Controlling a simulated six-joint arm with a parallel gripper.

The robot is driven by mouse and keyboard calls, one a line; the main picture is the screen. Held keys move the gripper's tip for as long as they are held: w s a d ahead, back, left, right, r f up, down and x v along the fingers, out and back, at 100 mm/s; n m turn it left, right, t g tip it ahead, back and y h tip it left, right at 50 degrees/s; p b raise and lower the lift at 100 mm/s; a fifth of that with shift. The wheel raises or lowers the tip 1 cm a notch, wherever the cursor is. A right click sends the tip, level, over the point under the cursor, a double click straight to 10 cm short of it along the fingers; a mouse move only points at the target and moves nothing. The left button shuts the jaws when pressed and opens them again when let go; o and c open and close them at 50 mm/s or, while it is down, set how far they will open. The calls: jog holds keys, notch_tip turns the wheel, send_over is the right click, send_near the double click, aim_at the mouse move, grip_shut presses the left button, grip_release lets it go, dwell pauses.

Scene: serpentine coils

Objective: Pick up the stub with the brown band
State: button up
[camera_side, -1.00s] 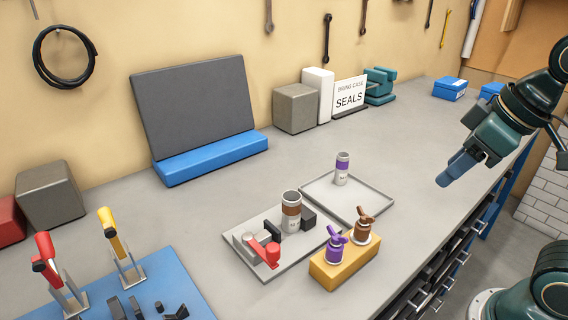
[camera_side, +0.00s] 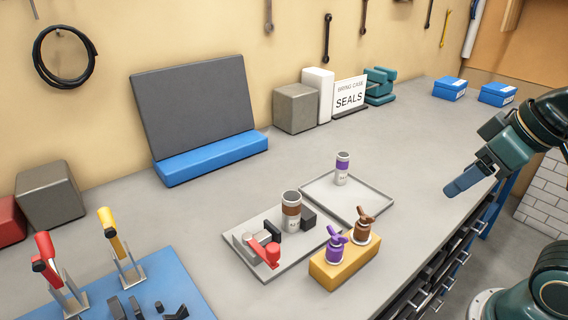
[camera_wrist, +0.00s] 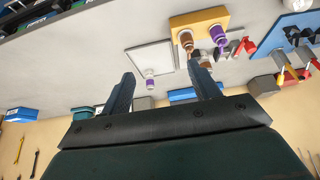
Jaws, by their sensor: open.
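The stub with the brown band (camera_side: 291,212) is a pale upright cylinder, open at the top, in the grey fixture tray (camera_side: 262,268), beside a red-handled clamp (camera_side: 264,252) and a dark block. A similar, slimmer stub with a purple band (camera_side: 342,169) stands in the other, shallow tray (camera_side: 316,195); it also shows in the wrist view (camera_wrist: 150,83). My gripper (camera_side: 452,189) is open and empty, in the air right of both trays. In the wrist view its two fingers (camera_wrist: 162,68) stand apart; the brown-banded stub is not clearly made out there, near the right finger.
A yellow block (camera_side: 345,262) holding a purple-handled and a brown-handled valve stands close in front of the stub. A blue mat (camera_side: 150,285) with upright tools lies at the left. The bench right of the shallow tray is clear.

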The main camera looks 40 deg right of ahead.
jog(key=w+a+r+m+g, duration=0.1)
jog(key=w+a+r+m, duration=0.1)
jog(key=w+m, duration=0.35)
jog(key=m+g, duration=0.5)
jog(key=m, duration=0.8)
send_over(292, 203)
jog(key=w+d, duration=0.1)
jog(key=w, duration=0.1)
notch_tip(292, 203, down, 9)
jog(key=shift+s+d+f, duration=0.15)
jog(key=shift+s+f, duration=0.05)
jog(key=shift+n, duration=0.25)
jog(key=shift+f, duration=4.55)
jog(key=shift+r, duration=0.15)
jog(key=c, duration=1.3)
